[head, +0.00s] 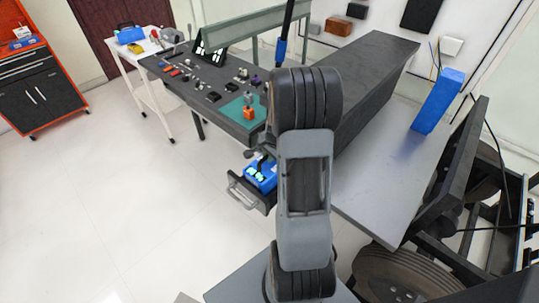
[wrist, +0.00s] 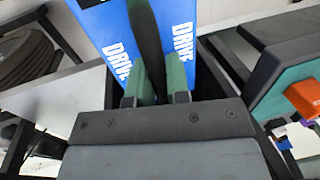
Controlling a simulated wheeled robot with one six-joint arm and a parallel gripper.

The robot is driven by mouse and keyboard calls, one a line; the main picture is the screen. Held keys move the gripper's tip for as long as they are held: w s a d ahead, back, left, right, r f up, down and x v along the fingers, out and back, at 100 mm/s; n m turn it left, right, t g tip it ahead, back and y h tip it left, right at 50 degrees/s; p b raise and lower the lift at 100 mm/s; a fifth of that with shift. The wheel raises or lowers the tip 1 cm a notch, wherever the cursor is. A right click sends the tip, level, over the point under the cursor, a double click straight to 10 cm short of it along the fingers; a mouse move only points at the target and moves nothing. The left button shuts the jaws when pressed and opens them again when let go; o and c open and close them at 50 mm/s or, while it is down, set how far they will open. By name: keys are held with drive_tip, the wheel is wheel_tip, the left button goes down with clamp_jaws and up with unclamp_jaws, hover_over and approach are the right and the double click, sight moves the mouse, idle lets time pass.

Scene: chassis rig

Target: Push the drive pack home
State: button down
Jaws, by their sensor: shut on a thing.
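The drive pack, a blue box lettered DRIVE in white, fills the top of the wrist view (wrist: 95,25). My gripper (wrist: 153,85) has its two green-tipped fingers closed around the black handle (wrist: 147,40) on the pack. In the head view, a blue block with pale markings (head: 262,180), which looks like the same pack, sits in a dark pulled-out drawer (head: 265,204) beside the workbench. My arm hides much of that area. How deep the pack sits cannot be told.
The dark workbench (head: 165,68) carries small parts and a green mat with an orange piece (head: 248,114). A grey table (head: 375,185) lies right of my arm. Another blue box (head: 437,100) stands near the wheeled chassis (head: 485,225). Floor at left is clear.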

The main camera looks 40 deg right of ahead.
drive_tip(key=shift+f+b, duration=0.6)
drive_tip(key=shift+f, duration=0.15)
drive_tip(key=c, duration=1.1)
unclamp_jaws()
drive_tip(key=shift+o, duration=0.4)
drive_tip(key=shift+s+f, duration=0.1)
drive_tip(key=p+v, duration=0.1)
drive_tip(key=v, duration=1.3)
